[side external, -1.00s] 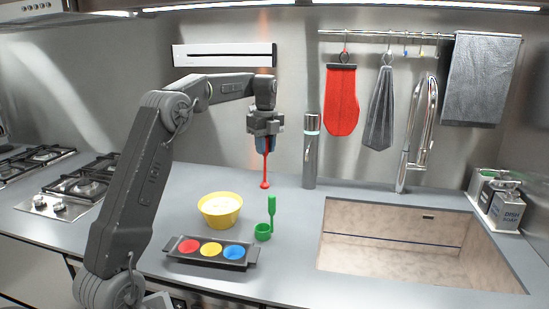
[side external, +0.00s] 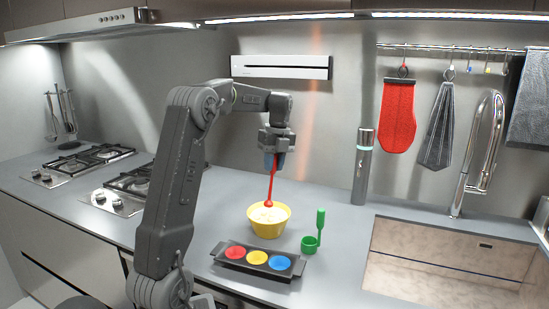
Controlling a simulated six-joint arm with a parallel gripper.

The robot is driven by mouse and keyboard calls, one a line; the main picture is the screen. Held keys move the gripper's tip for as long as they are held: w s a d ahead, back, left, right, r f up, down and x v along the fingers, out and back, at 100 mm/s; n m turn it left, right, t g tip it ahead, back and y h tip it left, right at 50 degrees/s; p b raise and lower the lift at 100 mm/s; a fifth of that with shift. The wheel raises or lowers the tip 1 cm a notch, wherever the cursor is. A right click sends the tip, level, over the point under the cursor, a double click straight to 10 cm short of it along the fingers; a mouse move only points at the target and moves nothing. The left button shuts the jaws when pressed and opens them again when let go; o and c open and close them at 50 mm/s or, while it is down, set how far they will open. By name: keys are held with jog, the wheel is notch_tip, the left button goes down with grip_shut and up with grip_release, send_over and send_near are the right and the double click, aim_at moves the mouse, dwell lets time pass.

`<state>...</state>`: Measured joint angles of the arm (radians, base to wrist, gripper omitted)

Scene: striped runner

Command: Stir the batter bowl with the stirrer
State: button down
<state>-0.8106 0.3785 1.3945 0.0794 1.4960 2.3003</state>
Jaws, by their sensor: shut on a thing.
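My gripper (side external: 276,160) is shut on a red stirrer (side external: 271,187), which hangs down nearly upright. The stirrer's lower end is at the yellow batter bowl (side external: 269,229), over or in the pale batter (side external: 266,213). I cannot tell how deep the tip sits. The bowl stands upright on the grey counter, below my gripper.
A dark tray (side external: 291,273) with red, yellow and blue round cups lies just in front of the bowl. A green scoop (side external: 310,242) with an upright handle stands to its right. A metal cylinder (side external: 363,166) stands behind, left of the sink (side external: 430,270). Counter left of the bowl is clear.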

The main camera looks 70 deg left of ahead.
notch_tip(320, 180, down, 8)
jog(key=shift+r, duration=0.2)
dwell(0.6)
jog(key=shift+w+d, duration=0.1)
dwell(0.4)
